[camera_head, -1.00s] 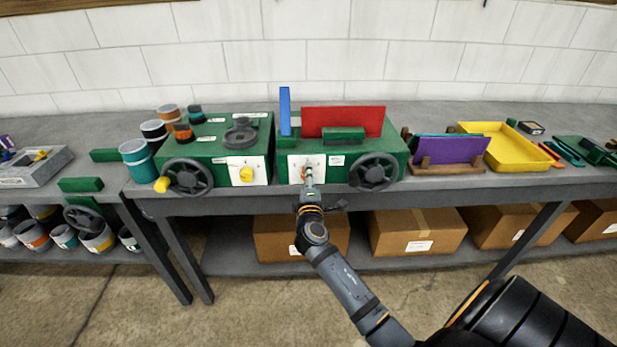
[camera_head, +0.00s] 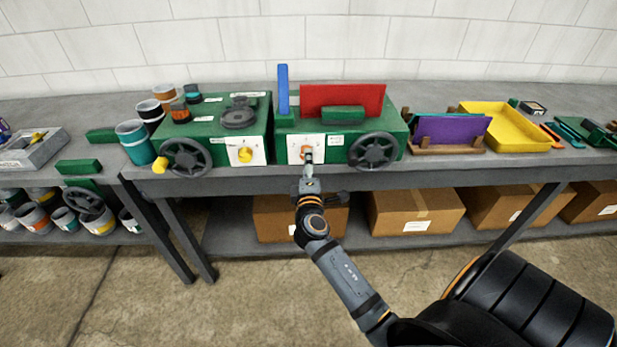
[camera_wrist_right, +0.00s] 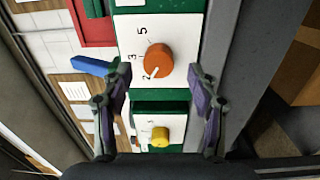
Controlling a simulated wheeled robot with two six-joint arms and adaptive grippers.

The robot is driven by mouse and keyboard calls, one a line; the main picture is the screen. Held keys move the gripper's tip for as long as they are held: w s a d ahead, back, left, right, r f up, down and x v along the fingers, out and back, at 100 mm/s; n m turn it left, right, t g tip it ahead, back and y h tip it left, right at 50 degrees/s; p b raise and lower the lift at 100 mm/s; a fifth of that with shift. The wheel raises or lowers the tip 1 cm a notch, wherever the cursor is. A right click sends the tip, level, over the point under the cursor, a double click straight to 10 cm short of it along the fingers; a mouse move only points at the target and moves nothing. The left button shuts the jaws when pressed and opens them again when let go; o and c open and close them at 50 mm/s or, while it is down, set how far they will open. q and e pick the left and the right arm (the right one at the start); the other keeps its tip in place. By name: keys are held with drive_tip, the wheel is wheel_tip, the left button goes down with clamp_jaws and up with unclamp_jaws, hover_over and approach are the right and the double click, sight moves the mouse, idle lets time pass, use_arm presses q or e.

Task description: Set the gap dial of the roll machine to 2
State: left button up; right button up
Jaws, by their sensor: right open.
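Two green machines stand side by side on the bench. The right-hand green machine (camera_head: 341,126) has an orange dial (camera_head: 306,152) on its white front plate. In the right wrist view the orange dial (camera_wrist_right: 158,60) shows up close, its white mark pointing down-left, close to a printed digit that looks like 2. A 3 and a 5 stand beside the dial. My right gripper (camera_head: 308,166) is open in front of the dial; in the wrist view its fingertips (camera_wrist_right: 159,74) are apart on either side, with gaps to the dial. My left gripper is out of view.
The left-hand green machine (camera_head: 215,130) has a yellow dial (camera_head: 245,155). Dark handwheels (camera_head: 373,151) flank the plates. A red panel (camera_head: 342,99) and a blue upright (camera_head: 283,88) rise from the right-hand machine. A yellow tray (camera_head: 503,124) lies further right. Boxes sit below.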

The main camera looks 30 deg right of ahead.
drive_tip(key=v, duration=0.8)
drive_tip(key=shift+s, duration=0.15)
drive_tip(key=shift+a, duration=0.1)
